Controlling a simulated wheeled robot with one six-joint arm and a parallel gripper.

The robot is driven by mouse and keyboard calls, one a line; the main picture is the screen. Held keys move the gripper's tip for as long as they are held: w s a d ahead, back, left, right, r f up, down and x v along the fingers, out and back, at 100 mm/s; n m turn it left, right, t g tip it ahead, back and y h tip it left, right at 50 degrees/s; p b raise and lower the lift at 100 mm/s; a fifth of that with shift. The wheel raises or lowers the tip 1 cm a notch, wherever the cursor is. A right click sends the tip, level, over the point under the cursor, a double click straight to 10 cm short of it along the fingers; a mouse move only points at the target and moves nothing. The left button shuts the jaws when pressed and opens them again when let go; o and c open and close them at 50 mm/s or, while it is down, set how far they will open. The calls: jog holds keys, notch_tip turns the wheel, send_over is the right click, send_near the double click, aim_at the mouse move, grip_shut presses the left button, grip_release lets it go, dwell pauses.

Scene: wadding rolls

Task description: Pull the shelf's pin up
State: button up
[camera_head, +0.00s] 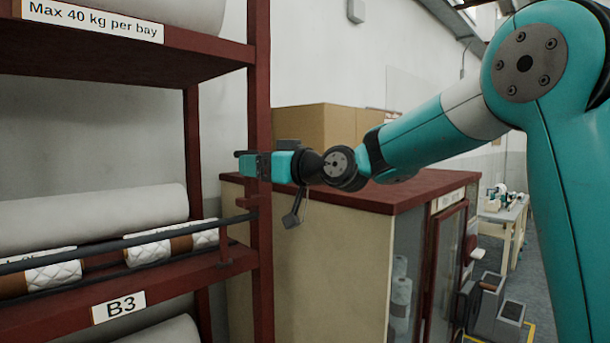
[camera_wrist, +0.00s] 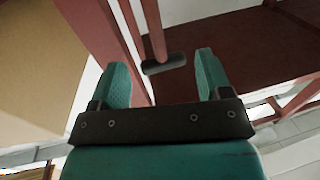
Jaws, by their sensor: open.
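In the wrist view a dark cylindrical grip (camera_wrist: 163,64) at the end of a slim red bar, which looks like the pin's handle, lies between my gripper's two teal fingers. There is a gap on each side of it, and I cannot tell its depth. In the head view my gripper (camera_head: 250,164) is open at the shelf's red front post (camera_head: 261,90), above the black rail. I cannot make out the pin clearly there. The red shelf (camera_head: 170,275) stands at the left.
A black rail (camera_head: 120,240) runs along the shelf's front, before a big white roll (camera_head: 95,215) and smaller patterned rolls (camera_head: 150,252). A cabinet with a red top (camera_head: 410,190) carries cardboard boxes (camera_head: 320,125) behind my gripper. An upper shelf board (camera_head: 200,45) is above.

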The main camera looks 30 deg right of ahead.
jog(key=b+v, duration=0.5)
jog(key=v, duration=0.9)
jog(key=s+a+f+g, duration=0.4)
jog(key=a+f, duration=0.2)
jog(key=f, duration=0.2)
jog(key=s+a+f+g, duration=0.4)
jog(key=a+f+g, duration=0.15)
jog(key=f, duration=0.25)
jog(key=s+a+f+n+g+h, duration=0.1)
jog(key=s+f+g+h, duration=0.3)
jog(key=s+f, duration=0.8)
jog(key=s+g, duration=0.2)
jog(key=s, duration=0.1)
jog(key=shift+s+a+h, duration=0.3)
jog(key=shift+s+a, duration=0.05)
jog(key=shift+a, duration=0.05)
